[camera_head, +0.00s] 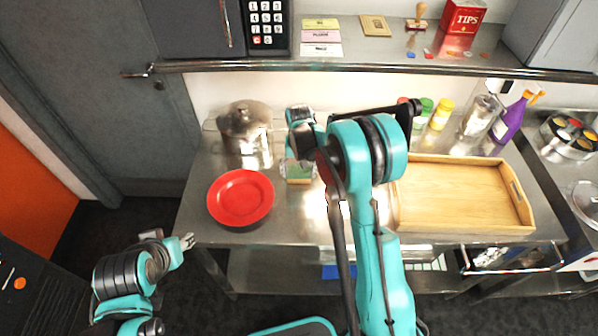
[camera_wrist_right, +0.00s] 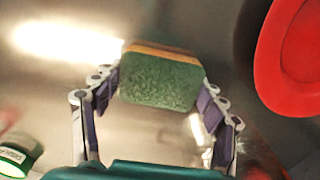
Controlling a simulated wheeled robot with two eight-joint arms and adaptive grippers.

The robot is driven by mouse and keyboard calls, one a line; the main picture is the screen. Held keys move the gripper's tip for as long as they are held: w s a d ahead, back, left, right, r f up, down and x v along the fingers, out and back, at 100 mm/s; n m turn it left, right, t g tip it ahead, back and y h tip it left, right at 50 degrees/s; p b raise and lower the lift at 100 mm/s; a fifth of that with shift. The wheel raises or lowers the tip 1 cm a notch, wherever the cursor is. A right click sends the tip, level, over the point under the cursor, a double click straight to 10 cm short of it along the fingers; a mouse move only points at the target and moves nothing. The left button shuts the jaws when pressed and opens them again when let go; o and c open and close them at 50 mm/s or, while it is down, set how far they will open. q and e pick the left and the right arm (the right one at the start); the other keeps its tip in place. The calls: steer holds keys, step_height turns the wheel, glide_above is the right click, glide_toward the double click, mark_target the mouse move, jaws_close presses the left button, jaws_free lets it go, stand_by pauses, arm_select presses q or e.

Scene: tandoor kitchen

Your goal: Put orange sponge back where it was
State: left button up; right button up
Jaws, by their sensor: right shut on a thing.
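The sponge (camera_head: 299,180) has a green scouring side and an orange layer. It is on or just above the steel table, right of the red plate; I cannot tell whether it touches the table. In the right wrist view the sponge (camera_wrist_right: 160,82) sits between the two fingers of my right gripper (camera_wrist_right: 160,90), which is shut on it. In the head view my right gripper (camera_head: 299,168) is partly hidden behind its own wrist. My left gripper (camera_head: 188,242) is off the table's front left edge, away from the sponge; its jaw state is unclear.
A red plate (camera_head: 241,198) and a steel pot (camera_head: 243,120) stand left of the sponge. A wooden tray (camera_head: 460,192) lies on the right. Spice jars (camera_head: 442,113) and a purple spray bottle (camera_head: 512,118) stand at the back. A shelf (camera_head: 380,66) runs above.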

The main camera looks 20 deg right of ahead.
mark_target(299, 171)
steer(key=o, duration=1.1)
steer(key=shift+r+p, duration=0.2)
steer(key=shift+p, duration=0.1)
step_height(299, 171, up, 11)
steer(key=p, duration=0.2)
steer(key=s+r+n+t, duration=0.1)
steer(key=s+r+t, duration=0.2)
steer(key=s+r, duration=0.8)
steer(key=s+f+n+t, duration=0.1)
steer(key=s+t, duration=0.3)
steer(key=s, duration=1)
steer(key=shift+s+n, duration=0.4)
steer(key=shift+n, duration=0.2)
